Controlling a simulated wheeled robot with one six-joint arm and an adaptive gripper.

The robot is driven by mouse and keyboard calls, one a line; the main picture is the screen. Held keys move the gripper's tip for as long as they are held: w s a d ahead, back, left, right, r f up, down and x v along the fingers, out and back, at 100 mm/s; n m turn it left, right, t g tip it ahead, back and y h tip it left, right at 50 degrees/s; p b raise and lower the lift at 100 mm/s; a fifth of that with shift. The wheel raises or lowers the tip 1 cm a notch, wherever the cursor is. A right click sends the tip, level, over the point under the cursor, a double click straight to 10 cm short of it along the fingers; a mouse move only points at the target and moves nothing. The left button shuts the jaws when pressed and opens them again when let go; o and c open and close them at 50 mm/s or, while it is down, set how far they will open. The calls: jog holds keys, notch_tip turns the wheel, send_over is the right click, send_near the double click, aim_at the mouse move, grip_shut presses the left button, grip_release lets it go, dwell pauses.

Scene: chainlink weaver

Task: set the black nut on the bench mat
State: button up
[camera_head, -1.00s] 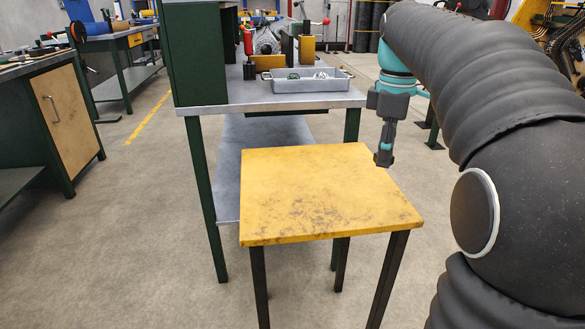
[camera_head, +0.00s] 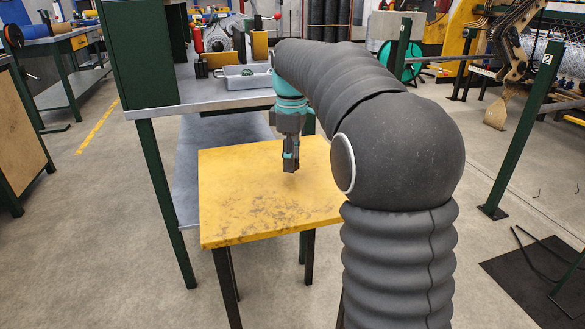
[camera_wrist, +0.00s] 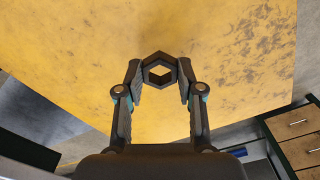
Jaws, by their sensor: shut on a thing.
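The black nut (camera_wrist: 160,56) is a dark six-sided ring with an open hole. In the wrist view it sits between the fingertips of my gripper (camera_wrist: 160,73), with a finger pressed on its left and right sides. In the head view my gripper (camera_head: 290,165) points down over the yellow tabletop (camera_head: 235,200); the nut is too small and dark to make out there. The wrist view shows the yellow surface (camera_wrist: 90,60) behind the nut, with some space below. I cannot make out a bench mat in either view.
A grey metal bench (camera_head: 185,101) stands behind the yellow table, with a grey tray (camera_head: 233,84) on it, partly hidden by my arm. A dark green cabinet (camera_head: 137,55) stands at its left. A green post (camera_head: 525,130) and a black floor mat (camera_head: 525,275) are at right.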

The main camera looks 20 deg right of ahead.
aim_at(292, 179)
jog(key=shift+f, duration=1.35)
jog(key=shift+f, duration=0.2)
jog(key=o, duration=1.2)
notch_tip(292, 179, up, 12)
jog(key=shift+s+r+p, duration=0.1)
jog(key=shift+r+p, duration=0.1)
jog(key=shift+p, duration=0.8)
